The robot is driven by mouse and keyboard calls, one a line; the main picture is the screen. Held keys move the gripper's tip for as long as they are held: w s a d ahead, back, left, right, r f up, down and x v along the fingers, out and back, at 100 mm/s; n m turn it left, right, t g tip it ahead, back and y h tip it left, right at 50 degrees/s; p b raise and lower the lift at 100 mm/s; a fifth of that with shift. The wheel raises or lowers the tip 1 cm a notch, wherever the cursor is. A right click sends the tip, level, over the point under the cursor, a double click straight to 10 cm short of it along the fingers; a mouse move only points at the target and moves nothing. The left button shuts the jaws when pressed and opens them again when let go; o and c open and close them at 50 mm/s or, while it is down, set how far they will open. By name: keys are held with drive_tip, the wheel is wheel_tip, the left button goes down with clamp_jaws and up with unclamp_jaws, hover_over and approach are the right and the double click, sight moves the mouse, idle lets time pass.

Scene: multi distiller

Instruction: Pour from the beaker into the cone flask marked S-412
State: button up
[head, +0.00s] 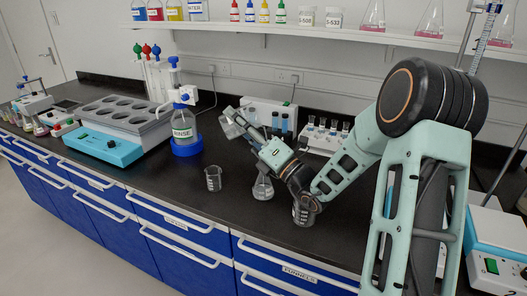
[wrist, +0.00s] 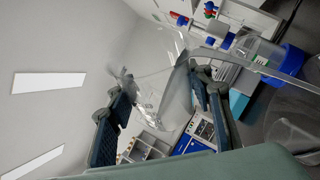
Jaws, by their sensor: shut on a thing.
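My gripper (head: 247,133) is shut on a clear glass beaker (head: 230,123), raised above the counter and tilted. The held beaker (wrist: 165,85) also shows between the two dark fingers (wrist: 165,108) in the wrist view. I cannot tell how much liquid it holds. A cone flask (head: 263,189) stands upright on the counter, below my forearm and to the right of the held beaker, apart from it. Its upper part is partly hidden by my arm. I cannot read a S-412 mark on it.
Another beaker (head: 213,178) stands left of the flask, and one (head: 303,212) stands right, partly behind my arm. A rinse bottle (head: 184,128) and a water bath (head: 118,122) are farther left. Test-tube racks (head: 322,138) stand behind. The front counter strip is clear.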

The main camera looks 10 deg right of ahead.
drive_tip(key=shift+r, duration=0.1)
idle(0.5)
drive_tip(key=shift+d+f+m+t+b, duration=0.15)
drive_tip(key=shift+m+t+b, duration=0.35)
drive_tip(key=shift+m+b, duration=0.25)
drive_tip(key=shift+d+f+m+t+b, duration=0.15)
drive_tip(key=shift+m+t+b, duration=0.35)
drive_tip(key=shift+m+b, duration=0.2)
idle(1.3)
drive_tip(key=shift+d+r+m+t+h+p, duration=0.3)
drive_tip(key=shift+r+m+t+h+p, duration=0.2)
drive_tip(key=shift+m+t+h+p, duration=0.45)
idle(1.0)
drive_tip(key=shift+f+y, duration=0.1)
drive_tip(key=shift+y, duration=0.15)
